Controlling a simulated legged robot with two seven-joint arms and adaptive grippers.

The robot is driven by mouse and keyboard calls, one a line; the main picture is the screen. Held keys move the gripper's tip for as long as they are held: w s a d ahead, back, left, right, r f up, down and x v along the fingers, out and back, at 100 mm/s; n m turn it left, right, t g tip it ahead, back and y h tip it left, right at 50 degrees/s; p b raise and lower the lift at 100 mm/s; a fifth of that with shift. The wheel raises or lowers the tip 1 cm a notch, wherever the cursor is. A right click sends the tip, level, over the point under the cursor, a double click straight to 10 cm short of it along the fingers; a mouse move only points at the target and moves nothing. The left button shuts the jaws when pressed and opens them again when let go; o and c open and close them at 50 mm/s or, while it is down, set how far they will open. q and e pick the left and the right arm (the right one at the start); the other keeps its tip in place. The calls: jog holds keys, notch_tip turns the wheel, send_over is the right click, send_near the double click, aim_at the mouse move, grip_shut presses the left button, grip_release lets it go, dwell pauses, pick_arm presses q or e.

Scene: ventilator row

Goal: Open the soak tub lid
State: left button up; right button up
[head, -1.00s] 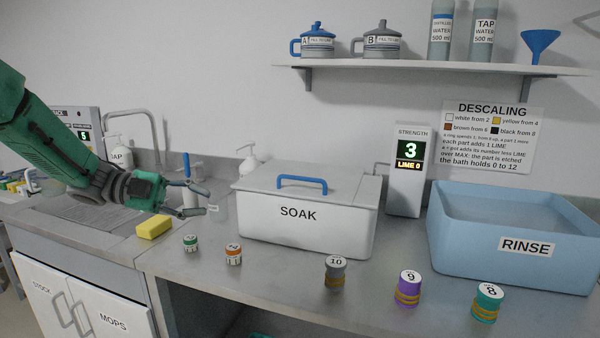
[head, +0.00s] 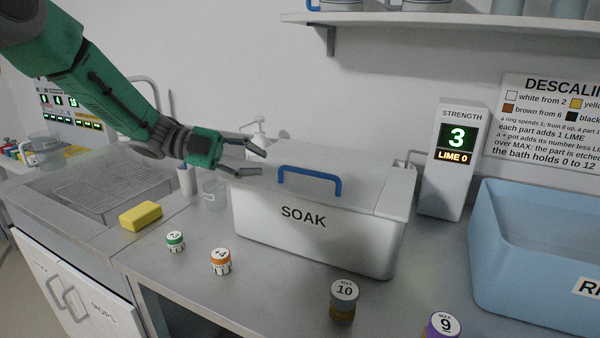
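The white soak tub (head: 318,234), labelled SOAK, stands on the metal counter with its lid (head: 345,182) on. The lid has a blue bar handle (head: 310,174) at its front. My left gripper (head: 264,163) is open, with its two fingers apart and pointing right. It is just left of the blue handle, over the lid's left end, and holds nothing. Contact with the handle is not visible. My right gripper is not in view.
A display (head: 458,160) reads STRENGTH 3, LIME 0, right of the tub. A blue rinse tub (head: 530,260) stands at the right. Small numbered parts, including an orange one (head: 221,262), stand in front. A yellow sponge (head: 140,216) lies left. A shelf (head: 440,18) hangs above.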

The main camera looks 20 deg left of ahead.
aim_at(303, 170)
pick_arm(q)
jog(key=x, duration=0.6)
jog(key=r+x, duration=0.1)
jog(key=x, duration=0.2)
jog(key=shift+s+d+f, duration=0.1)
jog(key=shift+s+d, duration=0.2)
jog(key=shift+d, duration=0.25)
jog(key=shift+w+d+f, duration=0.1)
jog(key=shift+w+d, duration=0.05)
jog(key=shift+d, duration=0.05)
jog(key=shift+w+a+f, duration=0.15)
jog(key=shift+f, duration=0.05)
jog(key=shift+a+f, duration=0.15)
jog(key=shift+a, duration=0.4)
jog(key=shift+d, duration=0.6)
jog(key=c, duration=0.3)
jog(key=shift+d+r, duration=0.2)
jog(key=shift+d, duration=0.15)
grip_shut()
jog(key=shift+a, duration=0.1)
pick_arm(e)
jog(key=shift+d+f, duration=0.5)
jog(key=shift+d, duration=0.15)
